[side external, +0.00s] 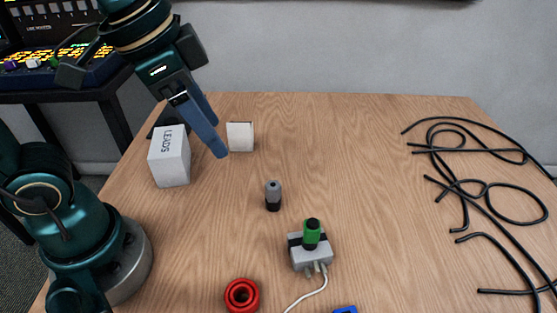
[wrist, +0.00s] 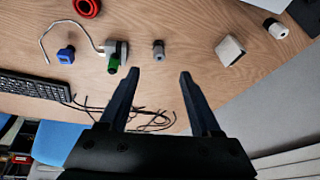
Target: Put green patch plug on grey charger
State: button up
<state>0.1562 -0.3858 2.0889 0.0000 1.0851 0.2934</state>
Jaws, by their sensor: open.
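The green patch plug (side external: 312,234) has a black top and stands upright on the grey charger (side external: 299,255), near the front middle of the table. In the wrist view the green plug (wrist: 113,64) also shows against the charger (wrist: 122,47). My gripper (side external: 220,152) is above the back left of the table, apart from the plug and charger. In the wrist view my gripper (wrist: 159,75) has its two fingers spread with nothing between them.
A grey and black plug (side external: 273,195) stands behind the charger. A white LEADS box (side external: 170,158) and a small white block (side external: 240,136) are at the back left. A red ring (side external: 242,295) and a blue piece (side external: 345,310) lie in front. Black cables (side external: 490,190) cover the right side.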

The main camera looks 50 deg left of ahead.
jog(key=s+a+f+n+t, duration=0.1)
jog(key=s+a+f+n, duration=0.2)
jog(key=n, duration=0.2)
jog(key=shift+s+f+t+y, duration=0.2)
jog(key=shift+s+t+y, duration=0.1)
jog(key=shift+s, duration=0.1)
